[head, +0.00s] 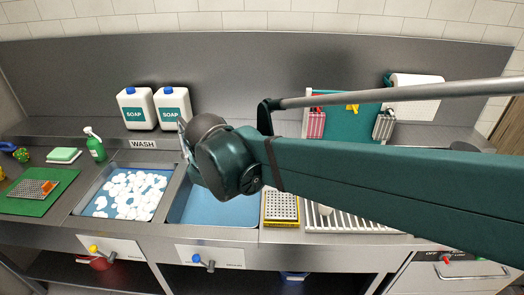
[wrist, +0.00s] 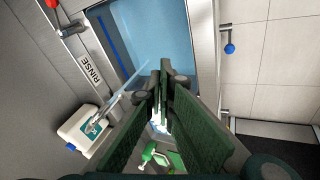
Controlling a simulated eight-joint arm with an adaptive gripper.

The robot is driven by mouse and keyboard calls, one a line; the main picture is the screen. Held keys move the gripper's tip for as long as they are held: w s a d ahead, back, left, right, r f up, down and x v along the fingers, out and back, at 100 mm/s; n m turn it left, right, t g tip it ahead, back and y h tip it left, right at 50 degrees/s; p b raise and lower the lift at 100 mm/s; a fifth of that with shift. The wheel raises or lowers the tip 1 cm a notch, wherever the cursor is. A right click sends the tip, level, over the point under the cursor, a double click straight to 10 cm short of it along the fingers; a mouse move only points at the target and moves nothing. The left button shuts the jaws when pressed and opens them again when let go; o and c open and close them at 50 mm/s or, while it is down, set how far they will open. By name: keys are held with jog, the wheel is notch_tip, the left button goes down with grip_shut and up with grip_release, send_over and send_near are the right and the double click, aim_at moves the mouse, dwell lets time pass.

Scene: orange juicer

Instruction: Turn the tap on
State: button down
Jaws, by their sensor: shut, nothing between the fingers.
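The tap (head: 183,138) is a slim, pale metal spout at the back between the two sinks in the head view, mostly hidden behind my arm's wrist. In the wrist view its metal part (wrist: 120,102) shows left of my gripper, near the RINSE label. A pale streak runs from it over the blue basin; I cannot tell whether it is spout or water. My gripper (wrist: 163,78) has its dark green fingers together and empty, over the basin's near edge in the wrist view. The fingers are hidden in the head view. Contact with the tap cannot be told.
White soap bottles (head: 135,108) stand on the back ledge. The left sink (head: 88,203) holds white foam; the right basin (head: 215,210) looks clear. A yellow-handled valve (head: 95,249) and a blue-handled valve (head: 197,259) are on the front. A green spray bottle (head: 95,147) stands left.

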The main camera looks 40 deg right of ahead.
jog(key=w+d+n+g+h+p, duration=0.2)
jog(key=w+d+n+p, duration=0.2)
jog(key=d, duration=0.6)
jog(key=w+d+f+n+g+h+p, duration=0.1)
jog(key=w+d+n+g+h+p, duration=0.1)
jog(key=w+d+n+p, duration=0.3)
jog(key=shift+w+d+f+n+g, duration=0.15)
jog(key=shift+w+d+n+g, duration=0.7)
jog(key=shift+w+d, duration=1.7)
jog(key=shift+s+d, duration=0.5)
jog(key=w+d+r+x, duration=0.1)
jog(key=d+x, duration=0.1)
jog(key=x, duration=1.1)
jog(key=shift+s+d, duration=0.15)
jog(key=shift+s, duration=0.3)
jog(key=shift+r, duration=0.1)
